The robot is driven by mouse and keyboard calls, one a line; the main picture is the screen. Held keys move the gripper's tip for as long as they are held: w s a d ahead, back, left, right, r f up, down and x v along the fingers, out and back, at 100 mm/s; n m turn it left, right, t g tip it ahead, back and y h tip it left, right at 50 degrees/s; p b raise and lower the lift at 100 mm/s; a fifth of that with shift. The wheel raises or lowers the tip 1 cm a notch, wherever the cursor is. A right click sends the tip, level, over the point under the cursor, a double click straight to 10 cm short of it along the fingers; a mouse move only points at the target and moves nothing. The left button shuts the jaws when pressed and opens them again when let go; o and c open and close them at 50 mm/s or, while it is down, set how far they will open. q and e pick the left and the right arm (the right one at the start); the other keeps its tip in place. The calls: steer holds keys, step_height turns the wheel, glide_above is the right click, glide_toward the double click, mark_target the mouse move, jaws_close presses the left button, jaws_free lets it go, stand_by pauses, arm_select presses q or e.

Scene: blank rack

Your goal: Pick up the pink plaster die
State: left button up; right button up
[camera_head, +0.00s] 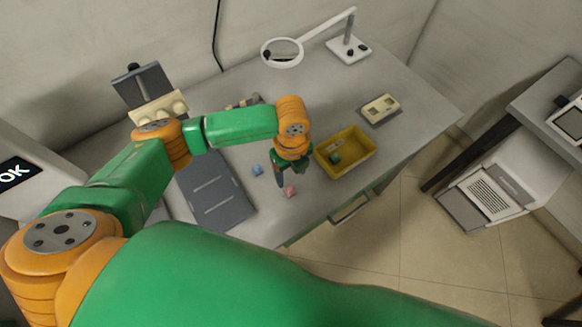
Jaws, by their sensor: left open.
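The pink plaster die (290,191) is a small pink block on the grey table, near its front edge. My left gripper (289,179) points down just above and behind the die, with its fingers apart and nothing seen between them. One finger shows to the left of the die; the other is partly hidden by the wrist. I cannot tell whether a finger touches the die. My right gripper is not in the picture.
A small blue block (257,170) lies left of the gripper. A yellow bin (362,167) holding a green piece stands close to the right. A dark grey rack (222,205) lies to the left. A magnifier lamp (349,50) and a beige block (380,109) stand further back.

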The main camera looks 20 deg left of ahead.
mark_target(290, 189)
arm_select(q)
steer(key=shift+s+d+f+p, duration=0.1)
steer(key=shift+s+f+p, duration=0.35)
steer(key=shift+s+f, duration=0.65)
step_height(290, 189, down, 3)
steer(key=shift+r, duration=0.1)
steer(key=shift+w+f, duration=0.35)
steer(key=shift+w, duration=0.05)
steer(key=shift+c, duration=0.6)
steer(key=shift+s+r, duration=0.1)
steer(key=shift+s, duration=0.05)
jaws_close()
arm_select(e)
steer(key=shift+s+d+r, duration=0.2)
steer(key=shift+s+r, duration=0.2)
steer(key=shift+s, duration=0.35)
